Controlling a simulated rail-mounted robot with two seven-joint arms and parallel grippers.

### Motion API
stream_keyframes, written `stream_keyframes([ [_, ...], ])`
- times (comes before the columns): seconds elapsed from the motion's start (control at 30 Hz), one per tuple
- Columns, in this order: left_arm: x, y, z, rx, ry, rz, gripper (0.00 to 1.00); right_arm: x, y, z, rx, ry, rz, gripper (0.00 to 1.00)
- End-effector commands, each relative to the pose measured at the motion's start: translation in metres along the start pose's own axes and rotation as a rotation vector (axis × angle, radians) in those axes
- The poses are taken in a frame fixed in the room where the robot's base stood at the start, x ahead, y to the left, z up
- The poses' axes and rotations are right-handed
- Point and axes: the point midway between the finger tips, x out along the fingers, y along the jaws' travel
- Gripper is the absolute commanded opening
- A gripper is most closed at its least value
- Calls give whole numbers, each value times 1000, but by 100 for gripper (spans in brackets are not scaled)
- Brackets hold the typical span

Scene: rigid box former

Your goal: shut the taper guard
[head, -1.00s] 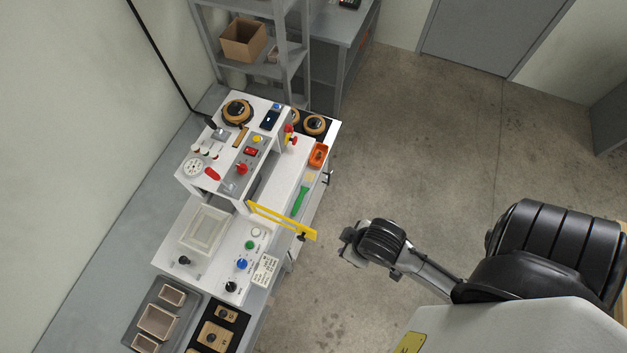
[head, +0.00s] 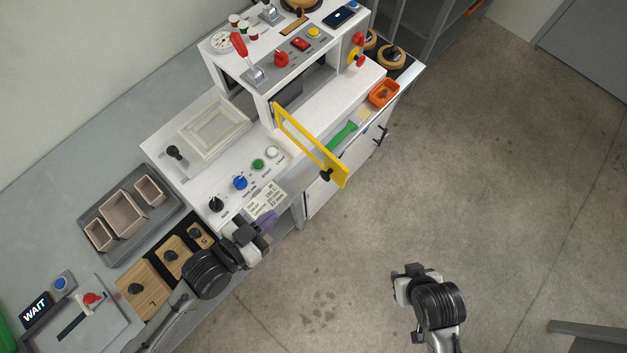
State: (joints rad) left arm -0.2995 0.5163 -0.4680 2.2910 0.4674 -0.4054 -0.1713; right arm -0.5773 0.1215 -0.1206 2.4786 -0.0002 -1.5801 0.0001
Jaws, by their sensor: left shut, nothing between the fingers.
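The taper guard (head: 336,166) is a yellow frame with a black knob (head: 326,175) near its outer end. It stands open, swung out from the white machine (head: 335,98) across the front worktop toward the aisle. My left gripper (head: 265,222) is shut and empty, by the front edge of the machine near the printed label card. It is to the lower left of the guard and apart from it. My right gripper (head: 397,283) is over the floor at the lower right, well clear of the guard; its fingers are too unclear to judge.
A green-handled tool (head: 342,136) and an orange tray (head: 384,93) lie beyond the guard. Knobs and buttons (head: 258,165) line the panel on its near side. A grey tray of boxes (head: 127,222) and wooden blocks (head: 143,284) are at lower left.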

Motion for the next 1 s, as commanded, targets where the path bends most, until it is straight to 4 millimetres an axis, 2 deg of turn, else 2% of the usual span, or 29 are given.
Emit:
stream_keyframes([
  [0.03,7,-1,24,6,36,12,0,27,0,9,-3,0,3,43],
  [0.2,13,-2,42,8,136,35,0,55,0,18,-5,0,5,43],
  [0.3,15,-3,47,7,174,41,0,65,0,21,-5,0,5,43],
  [0.47,18,-3,50,4,204,45,0,71,-2,23,-2,0,3,43],
  [0.57,27,-3,48,3,213,45,0,72,-2,24,0,0,1,43],
  [1.0,104,0,31,3,213,45,0,76,-5,25,7,0,-6,43],
])
